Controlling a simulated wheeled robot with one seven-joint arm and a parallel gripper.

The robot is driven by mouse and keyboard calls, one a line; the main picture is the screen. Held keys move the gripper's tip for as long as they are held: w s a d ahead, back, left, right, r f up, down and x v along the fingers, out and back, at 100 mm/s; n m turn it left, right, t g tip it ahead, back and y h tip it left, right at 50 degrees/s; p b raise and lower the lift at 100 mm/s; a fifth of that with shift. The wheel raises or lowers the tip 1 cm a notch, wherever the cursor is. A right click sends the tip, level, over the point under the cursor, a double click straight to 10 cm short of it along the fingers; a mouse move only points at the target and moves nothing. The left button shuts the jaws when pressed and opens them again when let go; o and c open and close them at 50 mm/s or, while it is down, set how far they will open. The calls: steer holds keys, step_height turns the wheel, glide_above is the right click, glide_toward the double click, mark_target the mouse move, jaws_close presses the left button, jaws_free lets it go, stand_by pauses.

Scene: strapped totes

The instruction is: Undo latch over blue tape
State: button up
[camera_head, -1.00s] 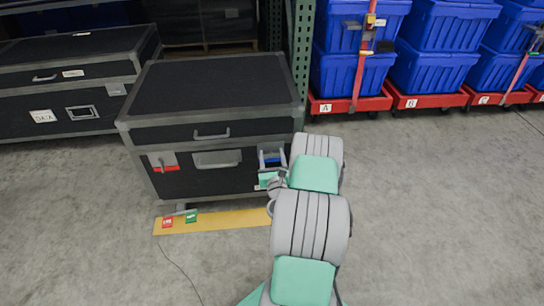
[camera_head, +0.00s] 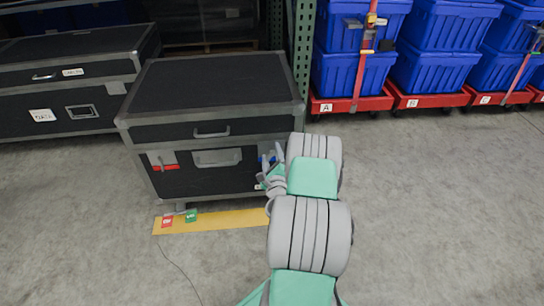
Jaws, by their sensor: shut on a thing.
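A black flight case (camera_head: 220,85) with grey metal edges stands on the floor, its lid down. Blue tape (camera_head: 264,164) shows in small patches at the right of its front. My gripper (camera_head: 274,164) is at that spot, shut on the latch over the blue tape. The latch is mostly hidden behind my gripper and arm, so I cannot tell its exact position. A second latch (camera_head: 160,158) sits at the left of the front over red tape (camera_head: 166,168).
Another case (camera_head: 70,90) stands left. Blue totes (camera_head: 360,75) on red dollies stand behind right. Floor at right is clear.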

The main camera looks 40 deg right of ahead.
steer(key=n+b, duration=0.1)
steer(key=n, duration=0.2)
steer(key=shift+f+n, duration=0.1)
steer(key=shift+n, duration=0.3)
steer(key=shift+n+b, duration=0.5)
steer(key=shift+n, duration=1.3)
steer(key=o, duration=1.4)
steer(key=b+v, duration=0.1)
steer(key=v, duration=0.7)
steer(key=shift+w, duration=0.1)
